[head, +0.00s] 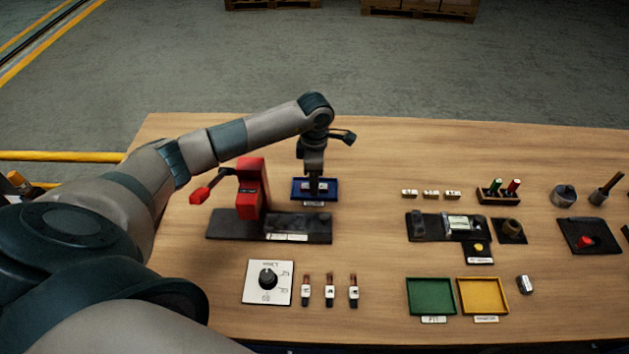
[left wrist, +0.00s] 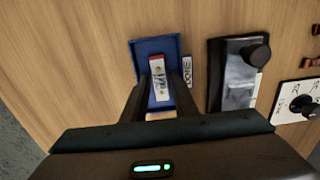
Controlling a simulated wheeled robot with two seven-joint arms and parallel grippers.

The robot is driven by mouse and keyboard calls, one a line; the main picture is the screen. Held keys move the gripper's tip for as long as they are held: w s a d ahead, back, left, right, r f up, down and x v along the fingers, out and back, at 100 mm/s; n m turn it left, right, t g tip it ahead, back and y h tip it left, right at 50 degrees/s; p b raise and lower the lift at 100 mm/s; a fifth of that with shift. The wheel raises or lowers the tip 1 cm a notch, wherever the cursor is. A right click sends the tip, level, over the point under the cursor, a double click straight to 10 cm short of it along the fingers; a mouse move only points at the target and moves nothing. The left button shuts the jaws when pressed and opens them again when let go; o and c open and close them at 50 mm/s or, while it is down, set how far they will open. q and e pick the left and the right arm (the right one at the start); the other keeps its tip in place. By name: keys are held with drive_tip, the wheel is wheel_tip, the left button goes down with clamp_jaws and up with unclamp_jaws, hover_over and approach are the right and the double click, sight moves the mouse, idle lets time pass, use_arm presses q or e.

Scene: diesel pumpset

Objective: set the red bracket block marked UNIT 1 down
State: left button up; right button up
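The block with red ends and a white label (left wrist: 158,78) lies in the blue tray (left wrist: 141,50) in the left wrist view; its lettering is too small to read surely. In the head view the blue tray (head: 295,194) stands behind the black base of the red stand. My left gripper (left wrist: 161,80) points down over the tray, its two fingers on either side of the block with a gap showing, so it looks open. In the head view my left gripper (head: 314,190) partly covers the tray's inside. My right gripper is not in view.
The red stand (head: 250,190) with a red-knobbed lever is close left of the tray. A white dial plate (head: 268,283) and several small labelled parts lie in front. Green (head: 431,296) and yellow (head: 482,296) trays are at front right. Bare table lies right of the blue tray.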

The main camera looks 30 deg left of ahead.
use_arm(q)
drive_tip(key=shift+r, duration=0.2)
drive_tip(key=shift+w+r, duration=0.1)
drive_tip(key=shift+r, duration=0.1)
wheel_tip(320, 180, up, 12)
drive_tip(key=b, duration=0.5)
drive_tip(key=shift+f, duration=0.25)
